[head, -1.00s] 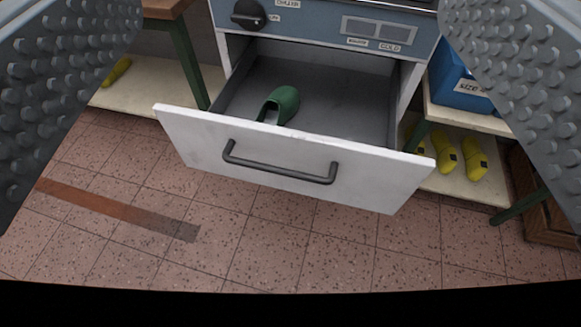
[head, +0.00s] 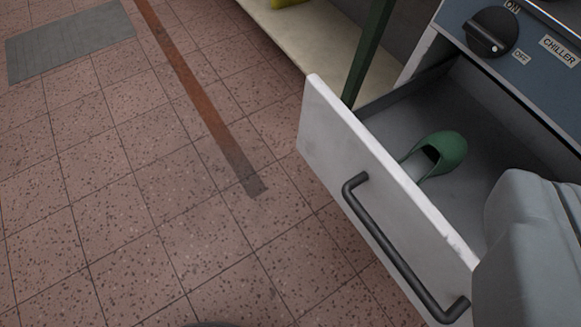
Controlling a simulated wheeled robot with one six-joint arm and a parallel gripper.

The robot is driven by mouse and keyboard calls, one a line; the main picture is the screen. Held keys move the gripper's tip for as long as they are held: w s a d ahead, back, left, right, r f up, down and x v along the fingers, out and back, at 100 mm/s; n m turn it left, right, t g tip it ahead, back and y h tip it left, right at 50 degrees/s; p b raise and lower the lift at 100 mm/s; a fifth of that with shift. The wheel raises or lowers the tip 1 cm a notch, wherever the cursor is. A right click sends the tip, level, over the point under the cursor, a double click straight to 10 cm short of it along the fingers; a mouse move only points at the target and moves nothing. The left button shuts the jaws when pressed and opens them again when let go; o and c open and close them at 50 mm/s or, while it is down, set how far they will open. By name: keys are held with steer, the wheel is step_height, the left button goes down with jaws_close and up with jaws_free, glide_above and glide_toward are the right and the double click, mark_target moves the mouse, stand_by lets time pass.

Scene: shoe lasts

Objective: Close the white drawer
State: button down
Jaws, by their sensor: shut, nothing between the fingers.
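The white drawer (head: 375,185) is pulled out of the blue-fronted unit, with its grey inside showing. Its white front carries a dark bar handle (head: 395,245). A green scoop-like object (head: 440,153) lies inside on the drawer floor. My gripper (head: 515,215) is shut and empty at the lower right. It covers the right end of the drawer and part of its inside. I cannot tell whether it touches the drawer.
The unit's control panel (head: 525,50) with a black knob (head: 491,32) is above the drawer. A green table leg (head: 370,45) and a pale low shelf (head: 305,35) stand behind the drawer's left end. The tiled floor (head: 130,200) at left is clear.

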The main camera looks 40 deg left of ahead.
steer(key=w+a+f+n+g, duration=0.4)
steer(key=w+a+f+n, duration=0.15)
steer(key=a+f, duration=0.45)
steer(key=n+g, duration=0.3)
glide_toward(309, 122)
steer(key=shift+y, duration=0.4)
steer(key=shift+d+x, duration=0.15)
steer(key=shift+x, duration=1.1)
steer(key=shift+d+x, duration=0.15)
steer(key=shift+x, duration=1.05)
steer(key=shift+f, duration=0.2)
steer(key=w+d, duration=0.3)
steer(key=w, duration=0.9)
steer(key=w+d, duration=0.4)
steer(key=w, duration=0.9)
steer(key=shift+w, duration=0.2)
steer(key=shift+s+a, duration=0.15)
